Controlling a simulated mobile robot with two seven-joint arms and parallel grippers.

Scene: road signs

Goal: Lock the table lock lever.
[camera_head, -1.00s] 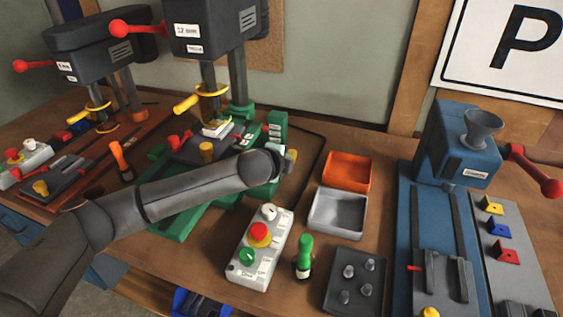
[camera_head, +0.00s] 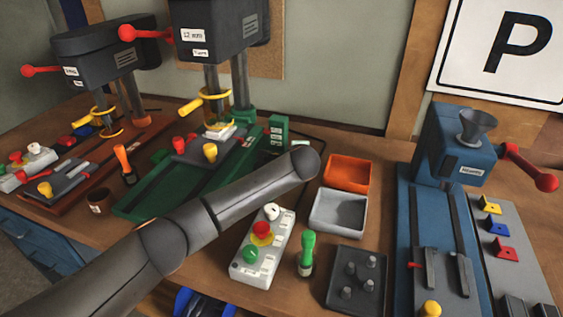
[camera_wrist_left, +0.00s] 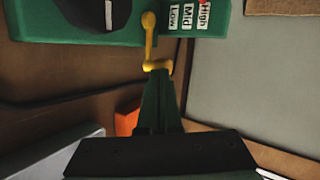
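A yellow cranked lever (camera_wrist_left: 149,42) shows in the left wrist view, beside the green block with the High, Mid and Low labels (camera_wrist_left: 188,18). The block also shows in the head view (camera_head: 278,131), on the green drill station. My left gripper (camera_wrist_left: 157,78) points at the lever's near end. Its fingertips meet or overlap that end in the picture. The fingers look close together, but I cannot tell whether they touch or grip the lever. In the head view my left arm hides the gripper and the lever. My right gripper is not in view.
A control box (camera_head: 262,245), a green-handled tool (camera_head: 307,252), an orange tray (camera_head: 347,173) and a grey tray (camera_head: 339,212) stand near my left arm. A blue machine (camera_head: 459,145) is at the right. The station's drill head (camera_head: 217,27) overhangs behind.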

